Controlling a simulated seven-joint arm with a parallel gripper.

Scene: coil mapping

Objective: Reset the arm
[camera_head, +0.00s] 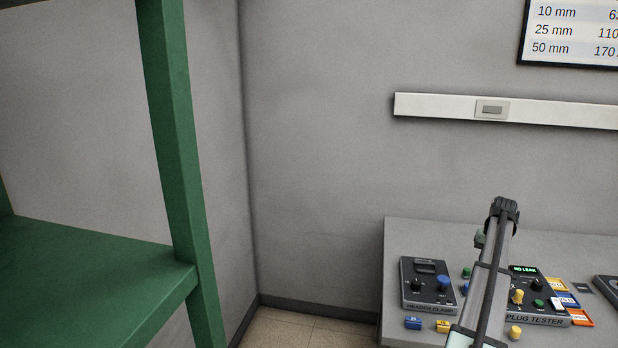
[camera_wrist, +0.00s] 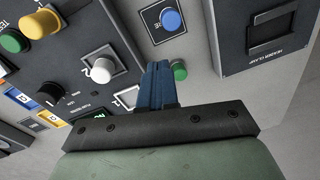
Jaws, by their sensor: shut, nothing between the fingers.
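My arm reaches over the grey bench (camera_head: 400,235) in the head view, between two dark devices. In the wrist view, my gripper (camera_wrist: 158,72) has its blue fingers shut together with nothing between them. The fingertips appear just beside a small green peg (camera_wrist: 180,70); I cannot tell whether they touch it. In the head view the fingers are hidden by my arm.
The header clamp (camera_head: 412,296) stands left of my arm, the plug tester (camera_head: 552,307) right, its display reading "NO LEAK". A blue block (camera_head: 412,322), a yellow block (camera_head: 443,326) and a yellow peg (camera_head: 515,332) are near the front. A green rack (camera_head: 175,130) stands left.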

